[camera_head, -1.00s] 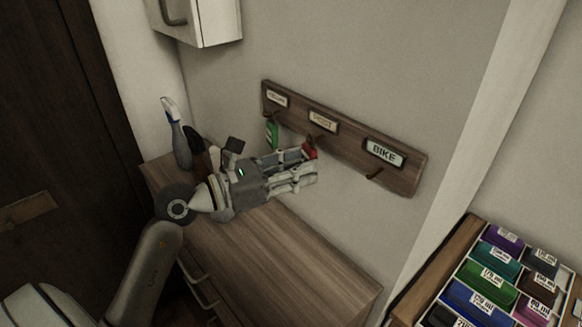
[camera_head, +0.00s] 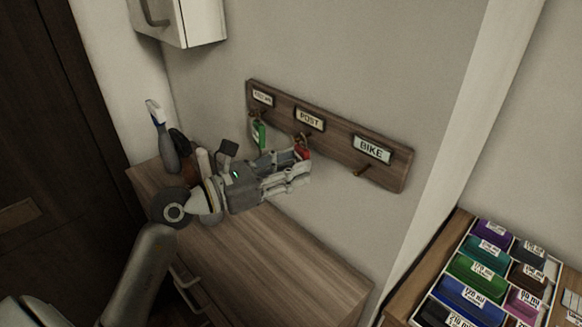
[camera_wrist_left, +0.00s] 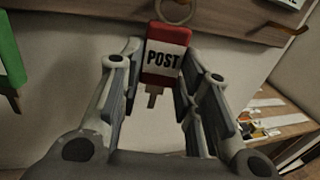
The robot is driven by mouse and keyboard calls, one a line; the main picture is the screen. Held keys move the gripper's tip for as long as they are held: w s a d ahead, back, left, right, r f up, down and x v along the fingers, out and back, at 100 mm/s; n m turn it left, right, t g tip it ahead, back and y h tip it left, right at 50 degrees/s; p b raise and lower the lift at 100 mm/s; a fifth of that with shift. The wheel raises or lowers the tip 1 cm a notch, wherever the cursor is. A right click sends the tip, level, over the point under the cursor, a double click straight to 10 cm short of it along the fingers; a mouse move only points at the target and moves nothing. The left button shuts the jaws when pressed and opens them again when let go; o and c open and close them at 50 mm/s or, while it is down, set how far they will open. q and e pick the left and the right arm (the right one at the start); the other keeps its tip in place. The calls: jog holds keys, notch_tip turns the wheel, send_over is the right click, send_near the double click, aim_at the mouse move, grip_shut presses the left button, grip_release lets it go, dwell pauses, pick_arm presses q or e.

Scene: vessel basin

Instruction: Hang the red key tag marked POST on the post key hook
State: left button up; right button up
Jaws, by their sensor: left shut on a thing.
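The red key tag (camera_head: 302,153) is marked POST on a white band in the left wrist view (camera_wrist_left: 166,58). Its metal ring (camera_wrist_left: 174,11) is at the top of that view, with the key hanging below. My left gripper (camera_head: 300,165) is shut on the tag, which sits upright between its fingertips. The tag is just below the hook under the POST label (camera_head: 310,119) on the wooden key board (camera_head: 338,143). Whether the ring is around the hook, I cannot tell. My right gripper is out of view.
A green tag (camera_head: 259,134) hangs on the board's left hook, close to my gripper. The BIKE hook (camera_head: 362,170) is empty. A wooden cabinet (camera_head: 270,255) stands below, with a spray bottle (camera_head: 160,135) at its back left. A tray of coloured boxes (camera_head: 490,275) is at right.

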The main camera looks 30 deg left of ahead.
pick_arm(q)
jog(key=o, duration=1)
jog(key=shift+o, duration=0.2)
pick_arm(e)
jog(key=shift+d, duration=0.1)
pick_arm(q)
jog(key=v, duration=1.2)
